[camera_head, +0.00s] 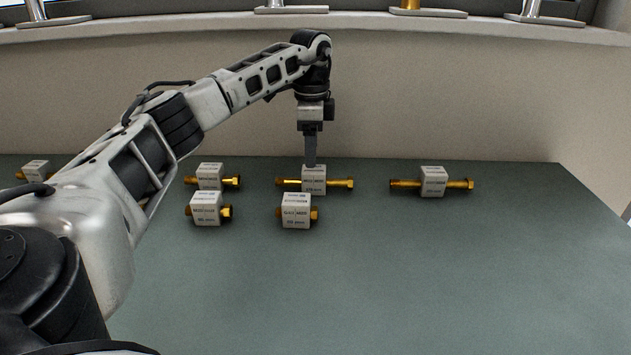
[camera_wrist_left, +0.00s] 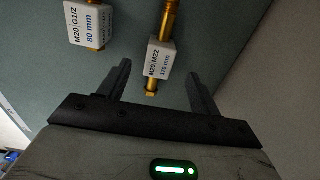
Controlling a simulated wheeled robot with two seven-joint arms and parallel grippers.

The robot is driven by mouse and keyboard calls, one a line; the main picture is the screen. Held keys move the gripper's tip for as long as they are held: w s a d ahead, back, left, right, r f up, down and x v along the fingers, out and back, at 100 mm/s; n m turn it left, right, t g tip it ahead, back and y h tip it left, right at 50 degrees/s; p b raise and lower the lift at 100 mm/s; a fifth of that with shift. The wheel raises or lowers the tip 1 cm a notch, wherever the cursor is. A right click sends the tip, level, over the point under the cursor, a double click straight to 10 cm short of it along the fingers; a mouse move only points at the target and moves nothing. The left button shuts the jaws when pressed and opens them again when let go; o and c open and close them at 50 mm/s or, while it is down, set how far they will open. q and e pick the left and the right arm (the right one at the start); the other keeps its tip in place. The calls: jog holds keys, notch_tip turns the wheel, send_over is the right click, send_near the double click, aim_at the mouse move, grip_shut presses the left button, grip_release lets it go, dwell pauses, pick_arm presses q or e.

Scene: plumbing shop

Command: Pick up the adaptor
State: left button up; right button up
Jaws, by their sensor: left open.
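Several brass adaptors, each with a white label block, lie on the green table. My left gripper (camera_head: 311,162) points down at the long adaptor (camera_head: 342,183) in the middle of the back row. In the left wrist view my left gripper (camera_wrist_left: 160,80) is open and empty. The long adaptor, labelled M20|M22 120 mm (camera_wrist_left: 159,58), shows there with its near end between the fingers' lines; whether the fingers are level with it I cannot tell. A shorter adaptor, labelled M20|G1/2 80 mm (camera_wrist_left: 87,24), lies to its left. My right gripper is not in view.
Another long adaptor (camera_head: 433,182) lies to the right. Two short ones (camera_head: 296,211) (camera_head: 206,209) lie in front, and others (camera_head: 210,177) (camera_head: 36,171) at the left. A wall (camera_head: 480,100) stands behind. The table's front and right are clear.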

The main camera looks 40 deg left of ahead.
aim_at(314, 176)
pick_arm(q)
jog(key=f, duration=0.7)
jog(key=shift+w+d+f, duration=0.2)
jog(key=shift+d+f, duration=0.05)
jog(key=shift+f, duration=0.15)
jog(key=c, duration=1.2)
